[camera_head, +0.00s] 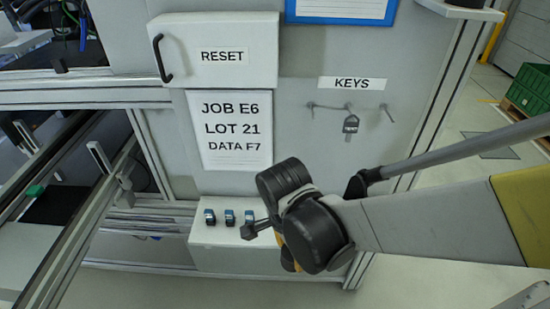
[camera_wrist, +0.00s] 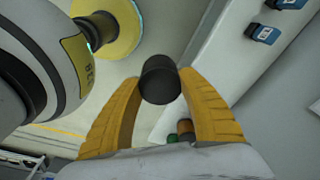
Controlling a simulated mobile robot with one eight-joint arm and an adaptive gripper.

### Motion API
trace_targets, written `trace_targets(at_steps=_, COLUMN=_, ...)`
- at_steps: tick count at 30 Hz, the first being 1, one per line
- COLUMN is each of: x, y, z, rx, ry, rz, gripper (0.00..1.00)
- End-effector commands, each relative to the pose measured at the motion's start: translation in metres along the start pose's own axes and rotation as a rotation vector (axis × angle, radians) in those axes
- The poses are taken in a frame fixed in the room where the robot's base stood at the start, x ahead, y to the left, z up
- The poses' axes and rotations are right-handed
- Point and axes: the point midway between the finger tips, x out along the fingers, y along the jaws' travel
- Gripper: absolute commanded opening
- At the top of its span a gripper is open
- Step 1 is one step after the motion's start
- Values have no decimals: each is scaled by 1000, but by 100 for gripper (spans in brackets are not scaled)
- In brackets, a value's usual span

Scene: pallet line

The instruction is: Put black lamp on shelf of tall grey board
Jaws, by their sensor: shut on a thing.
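A black lamp (camera_wrist: 160,82), seen as a short dark cylinder, is between the two yellow fingers of my gripper (camera_wrist: 160,78) in the wrist view. My gripper is shut on it. In the head view my dark wrist hides most of the gripper, and only a bit of yellow finger (camera_head: 289,257) shows below it. The tall grey board (camera_head: 300,150) stands behind the gripper. A white shelf (camera_head: 212,258) juts out low on the board, just left of and behind my gripper. I cannot tell whether the lamp touches anything.
Several small blue-and-black devices (camera_head: 229,217) stand on the low shelf. Green and orange round things (camera_wrist: 184,128) show under the right finger. A key (camera_head: 350,124) hangs on the board. Another white ledge (camera_head: 462,10) is at top right. A green crate (camera_head: 530,90) stands far right.

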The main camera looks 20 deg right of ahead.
Motion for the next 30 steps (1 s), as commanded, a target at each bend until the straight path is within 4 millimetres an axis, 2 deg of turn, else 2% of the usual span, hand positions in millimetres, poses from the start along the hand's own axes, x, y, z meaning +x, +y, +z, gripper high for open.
trace_targets(at_steps=1, x=4, y=-14, z=-9, rx=6, ry=0, rz=0, gripper=15)
trace_targets(at_steps=9, x=10, y=-81, z=-53, rx=3, ry=-1, rz=1, gripper=15)
trace_targets(at_steps=15, x=13, y=-122, z=-79, rx=0, ry=-1, rz=0, gripper=15)
trace_targets(at_steps=18, x=13, y=-136, z=-89, rx=0, ry=-1, rz=0, gripper=15)
trace_targets(at_steps=21, x=28, y=-135, z=-86, rx=-2, ry=-1, rz=0, gripper=15)
trace_targets(at_steps=26, x=36, y=-134, z=-84, rx=-2, ry=-1, rz=0, gripper=15)
trace_targets(at_steps=30, x=58, y=-134, z=-82, rx=-2, ry=-1, rz=0, gripper=15)
